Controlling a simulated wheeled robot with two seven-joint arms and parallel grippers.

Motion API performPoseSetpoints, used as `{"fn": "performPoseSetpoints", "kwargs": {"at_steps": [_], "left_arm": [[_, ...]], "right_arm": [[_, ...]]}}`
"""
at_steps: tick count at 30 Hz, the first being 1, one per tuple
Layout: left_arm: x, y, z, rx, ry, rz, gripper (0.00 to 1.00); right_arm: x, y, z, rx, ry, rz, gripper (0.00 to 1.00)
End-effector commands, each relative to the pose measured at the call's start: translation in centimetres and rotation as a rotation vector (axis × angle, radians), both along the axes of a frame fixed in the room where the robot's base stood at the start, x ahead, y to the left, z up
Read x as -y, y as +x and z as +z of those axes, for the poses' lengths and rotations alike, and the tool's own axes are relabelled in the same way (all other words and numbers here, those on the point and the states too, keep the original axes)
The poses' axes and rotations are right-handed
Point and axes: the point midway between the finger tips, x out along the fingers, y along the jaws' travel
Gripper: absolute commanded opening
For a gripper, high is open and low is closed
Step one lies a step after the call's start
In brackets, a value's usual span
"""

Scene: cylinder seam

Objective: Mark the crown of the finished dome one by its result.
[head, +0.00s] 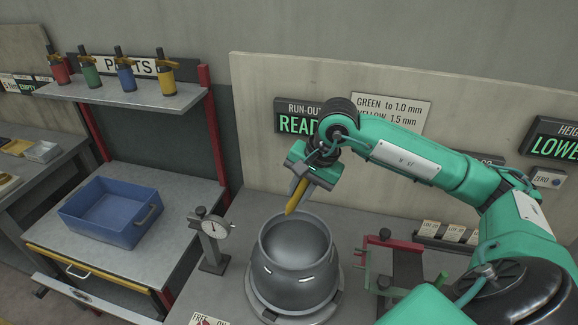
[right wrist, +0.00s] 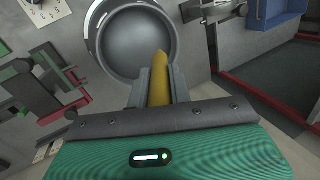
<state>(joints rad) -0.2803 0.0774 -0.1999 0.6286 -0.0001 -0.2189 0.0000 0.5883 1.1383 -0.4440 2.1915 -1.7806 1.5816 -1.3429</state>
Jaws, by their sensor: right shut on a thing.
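A grey round-bodied metal piece (head: 292,275) stands upright on a round base, with a raised circular rim on top. The surface inside the rim is smooth and grey; I cannot tell surely whether it bulges or is hollow. The piece also shows in the right wrist view (right wrist: 130,42). My right gripper (head: 304,184) is shut on a yellow pointed stick (head: 294,199), its tip down, above the back of the rim. The stick (right wrist: 160,72) appears apart from the piece in the head view. My left gripper is not in view.
A dial gauge (head: 215,229) on a stand is left of the piece, and a red-and-green fixture (head: 391,243) is right. A run-out display (head: 295,117), partly hidden, and a green/yellow limits sign (head: 408,105) are behind. Several coloured bottles stand on a shelf (head: 120,93) above a blue bin (head: 105,228).

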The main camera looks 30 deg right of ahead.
Motion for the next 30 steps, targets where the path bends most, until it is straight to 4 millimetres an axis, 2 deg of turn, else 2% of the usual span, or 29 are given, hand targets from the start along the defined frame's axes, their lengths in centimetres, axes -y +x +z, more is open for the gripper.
{"fn": "performPoseSetpoints", "kwargs": {"at_steps": [4,9,14,18,23,30], "left_arm": [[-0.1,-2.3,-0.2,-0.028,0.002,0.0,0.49],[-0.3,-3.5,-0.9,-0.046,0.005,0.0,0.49],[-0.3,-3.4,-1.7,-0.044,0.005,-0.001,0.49],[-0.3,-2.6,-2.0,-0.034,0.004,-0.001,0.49],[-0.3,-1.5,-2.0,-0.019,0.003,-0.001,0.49],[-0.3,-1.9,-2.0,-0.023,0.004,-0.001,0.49]], "right_arm": [[0.3,0.0,0.2,0.011,-0.002,-0.024,0.0],[0.3,0.0,-1.3,0.01,-0.001,-0.023,0.0],[0.3,0.0,-3.0,0.009,-0.002,-0.023,0.0],[0.3,0.0,-4.2,0.01,-0.001,-0.023,0.0],[0.3,0.0,-4.5,0.011,-0.001,-0.022,0.0],[0.3,0.0,-4.5,0.011,-0.002,-0.021,0.0]]}}
